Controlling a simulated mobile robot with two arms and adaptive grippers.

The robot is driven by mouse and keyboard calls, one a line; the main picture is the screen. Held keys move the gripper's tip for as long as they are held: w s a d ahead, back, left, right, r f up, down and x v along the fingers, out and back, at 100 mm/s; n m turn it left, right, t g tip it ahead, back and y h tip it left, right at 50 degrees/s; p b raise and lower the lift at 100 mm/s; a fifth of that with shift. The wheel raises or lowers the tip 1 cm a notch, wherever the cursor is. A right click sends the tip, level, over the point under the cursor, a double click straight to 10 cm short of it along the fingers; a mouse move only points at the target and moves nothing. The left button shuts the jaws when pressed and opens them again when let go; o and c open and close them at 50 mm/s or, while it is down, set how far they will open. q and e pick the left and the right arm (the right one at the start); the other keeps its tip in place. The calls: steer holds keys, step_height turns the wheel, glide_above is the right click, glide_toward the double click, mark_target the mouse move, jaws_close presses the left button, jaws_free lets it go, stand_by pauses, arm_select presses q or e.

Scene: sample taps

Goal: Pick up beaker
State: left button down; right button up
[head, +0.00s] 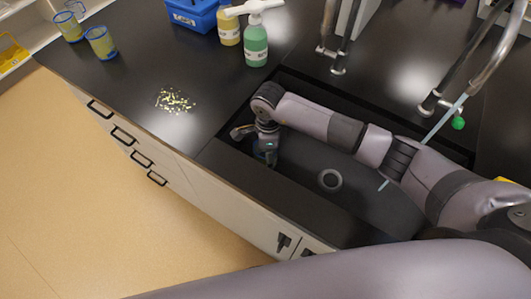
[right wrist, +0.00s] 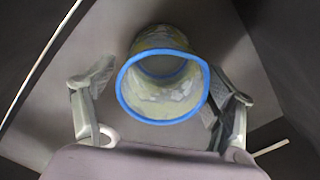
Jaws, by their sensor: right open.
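A clear beaker with a blue rim and a yellowish tint (right wrist: 162,100) stands between the fingers of my right gripper (right wrist: 160,86) in the right wrist view. The gripper is open, with one finger on each side of the beaker. The right finger is very close to the wall; whether it touches I cannot tell. In the head view my right gripper (head: 256,145) reaches down into the left part of the black sink (head: 300,158), and hides most of this beaker (head: 259,152). My left gripper is not in view.
Two similar beakers stand on the black counter, one nearer (head: 101,43) and one farther (head: 69,27). Crumbs (head: 174,101) lie on the counter. A metal tap (head: 495,55) is at right.

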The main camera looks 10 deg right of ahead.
steer(key=shift+f, duration=1.1)
steer(key=shift+c, duration=0.6)
steer(key=c, duration=1)
